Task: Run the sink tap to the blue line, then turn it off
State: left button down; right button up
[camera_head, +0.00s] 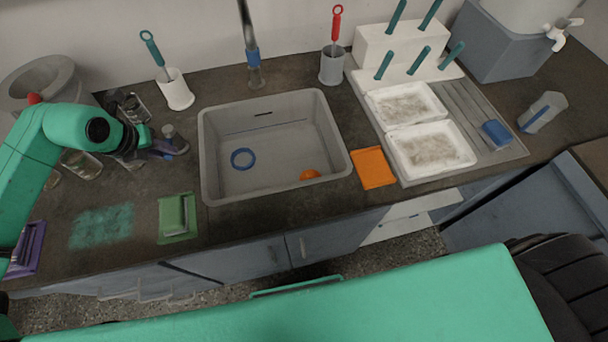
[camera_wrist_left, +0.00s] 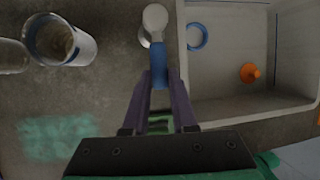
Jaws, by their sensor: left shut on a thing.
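The grey sink (camera_head: 205,150) is set into the dark counter. Its tap (camera_head: 250,50) rises behind it with a blue collar; no stream shows at its spout. My left gripper (camera_head: 165,149) is left of the sink. In the left wrist view my left gripper (camera_wrist_left: 159,82) is shut on a blue lever (camera_wrist_left: 158,66), with a round pale knob (camera_wrist_left: 155,20) beyond it. A thin blue line (camera_wrist_left: 277,45) shows on the sink's inner wall. I cannot tell whether water stands in the sink. My right gripper is not in view.
A blue ring (camera_head: 243,158) and an orange object (camera_head: 310,174) are in the sink. Brush holders (camera_head: 174,90) and (camera_head: 332,68) flank the tap. An orange mat (camera_head: 373,168) and white trays (camera_head: 432,150) are at right.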

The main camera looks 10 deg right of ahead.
pick_arm(q)
jog(key=w+d+n+y, duration=0.1)
jog(key=d+n, duration=0.1)
jog(key=n, duration=0.1)
jog(key=w+d+n+y, duration=0.1)
jog(key=d+n, duration=0.1)
jog(key=n, duration=0.2)
jog(key=w+d+n+y, duration=0.1)
jog(key=d+n+y, duration=0.1)
jog(key=n, duration=0.1)
jog(key=shift+w+d+n+g, duration=0.15)
jog(key=shift+w+n+g, duration=0.1)
jog(key=shift+n+g, duration=0.15)
jog(key=w+n, duration=0.1)
jog(key=w+n+g+y+b, duration=0.1)
jog(key=n, duration=0.1)
jog(key=w+d+n+b, duration=0.1)
jog(key=n, duration=0.1)
jog(key=shift+w+d+r+g+y, duration=0.1)
jog(key=shift+g+y, duration=0.2)
dwell(5.8)
